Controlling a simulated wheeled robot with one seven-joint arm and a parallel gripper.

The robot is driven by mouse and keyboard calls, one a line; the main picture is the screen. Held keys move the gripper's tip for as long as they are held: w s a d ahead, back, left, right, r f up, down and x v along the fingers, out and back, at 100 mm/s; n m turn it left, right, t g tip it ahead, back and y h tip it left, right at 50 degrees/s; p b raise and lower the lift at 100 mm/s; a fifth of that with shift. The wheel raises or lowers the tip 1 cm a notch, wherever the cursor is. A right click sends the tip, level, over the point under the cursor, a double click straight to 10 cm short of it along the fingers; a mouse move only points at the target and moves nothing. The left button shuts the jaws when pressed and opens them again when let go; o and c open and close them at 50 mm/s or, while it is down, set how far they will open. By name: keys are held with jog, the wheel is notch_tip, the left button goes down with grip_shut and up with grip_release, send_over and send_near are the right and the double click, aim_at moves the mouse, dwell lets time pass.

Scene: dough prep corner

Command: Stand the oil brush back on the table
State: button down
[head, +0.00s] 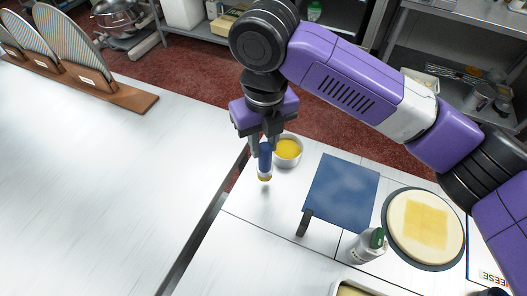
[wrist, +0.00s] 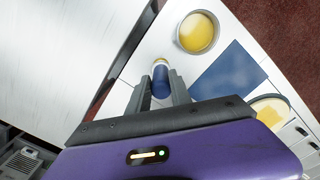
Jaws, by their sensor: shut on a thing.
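The oil brush has a blue handle (head: 265,157), a pale band and a yellowish lower end. It hangs roughly upright, that end down, over the near-left part of the white table (head: 245,205). My gripper (head: 264,146) is shut on the blue handle. In the wrist view the brush (wrist: 161,82) shows between the two fingers (wrist: 160,92). A faint shadow lies just below the brush; I cannot tell whether its tip touches the table.
A metal bowl of yellow liquid (head: 288,151) stands close right of the brush. A blue sheet (head: 342,193), a green-capped bottle (head: 368,246) and a round board with dough (head: 424,228) lie farther right. A dark gap (head: 203,232) separates the left table (head: 90,190).

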jog(key=shift+f, duration=2.25)
jog(key=c, duration=1.2)
grip_release()
jog(key=shift+o, duration=0.2)
notch_tip(320, 180, up, 12)
jog(key=shift+s+r+b, duration=0.15)
jog(key=shift+r+b, duration=0.05)
jog(key=shift+b, duration=0.6)
